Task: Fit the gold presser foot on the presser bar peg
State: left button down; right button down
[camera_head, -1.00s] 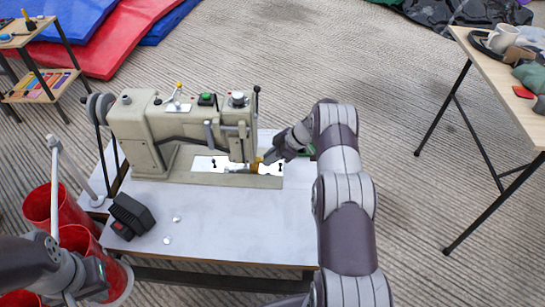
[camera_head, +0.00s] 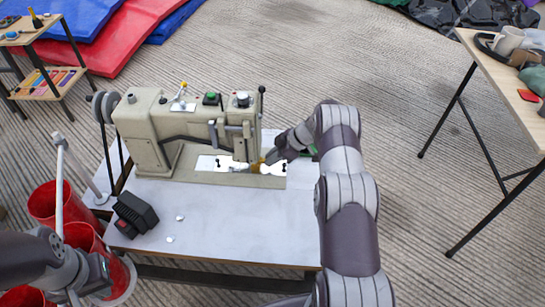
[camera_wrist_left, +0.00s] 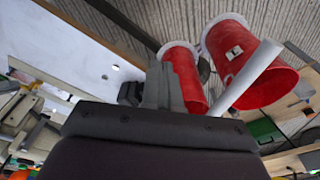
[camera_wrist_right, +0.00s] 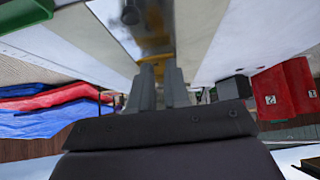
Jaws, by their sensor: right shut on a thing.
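The gold presser foot (camera_head: 258,163) is a small yellow patch at the tip of my right gripper (camera_head: 266,159), under the needle end of the beige sewing machine (camera_head: 150,128). In the right wrist view the gold piece (camera_wrist_right: 155,57) sits across the fingertips, and the gripper is shut on it. The presser bar (camera_head: 243,150) shows only faintly above the foot; I cannot tell whether peg and foot touch. My left gripper (camera_wrist_left: 164,80) looks shut and empty, with its fingers together, beside the red bins in the left wrist view.
Red bins (camera_head: 79,239) stand at the table's left edge. A black box (camera_head: 134,215) and small white pieces (camera_head: 180,218) lie on the white sewing table (camera_head: 225,225). Its front is mostly clear. A wooden table (camera_head: 507,85) stands at the right.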

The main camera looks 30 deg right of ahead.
jog(key=shift+w+a, duration=0.3)
jog(key=shift+a, duration=0.1)
dwell(0.4)
jog(key=c, duration=1)
grip_release()
jog(key=p+v, duration=0.3)
jog(key=v, duration=0.9)
jog(key=shift+s+d+r+p, duration=0.1)
jog(key=shift+d+r+p, duration=0.05)
jog(key=shift+r+p, duration=0.2)
